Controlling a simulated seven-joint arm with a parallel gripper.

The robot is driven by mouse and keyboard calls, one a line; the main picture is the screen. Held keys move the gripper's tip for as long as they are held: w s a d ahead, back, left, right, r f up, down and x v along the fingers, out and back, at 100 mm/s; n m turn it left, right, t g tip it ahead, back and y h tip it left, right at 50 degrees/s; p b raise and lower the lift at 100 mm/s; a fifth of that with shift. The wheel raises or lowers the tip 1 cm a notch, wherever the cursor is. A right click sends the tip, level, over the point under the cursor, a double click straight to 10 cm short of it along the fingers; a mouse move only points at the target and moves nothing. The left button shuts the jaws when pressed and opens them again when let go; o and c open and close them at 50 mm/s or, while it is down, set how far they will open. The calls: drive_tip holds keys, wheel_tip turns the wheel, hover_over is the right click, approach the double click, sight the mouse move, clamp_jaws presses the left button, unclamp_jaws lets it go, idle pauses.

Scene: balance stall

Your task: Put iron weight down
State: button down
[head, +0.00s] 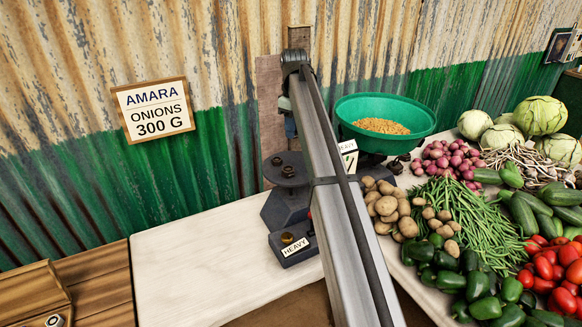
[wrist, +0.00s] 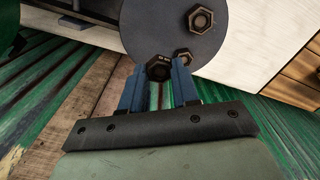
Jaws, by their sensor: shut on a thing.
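My gripper (wrist: 158,72) has two blue fingers shut on a dark hexagonal iron weight (wrist: 159,69). In the wrist view the weight is at the edge of the grey round scale pan (wrist: 150,25); I cannot tell whether it touches it. Two other dark weights lie on the pan, a larger one (wrist: 201,19) and a smaller one (wrist: 183,54). In the head view the pan (head: 285,180) sits on the left of the scale. There my gripper (head: 290,126) is partly behind my arm, and the held weight is hidden.
A green basin (head: 385,113) of grain sits on the scale's right. Potatoes (head: 390,205) and other vegetables fill the right. The white tabletop (head: 200,265) at left is clear. A corrugated wall (head: 215,75) stands close behind.

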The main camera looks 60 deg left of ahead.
sight(296, 161)
drive_tip(key=shift+w+a+r, duration=0.1)
drive_tip(key=shift+w+r, duration=0.15)
drive_tip(key=shift+w, duration=0.2)
drive_tip(key=shift+w+f, duration=0.1)
drive_tip(key=shift+f, duration=4.8)
drive_tip(key=shift+f, duration=0.15)
drive_tip(key=c, duration=0.8)
unclamp_jaws()
wheel_tip(296, 161, up, 12)
drive_tip(key=shift+r, duration=0.2)
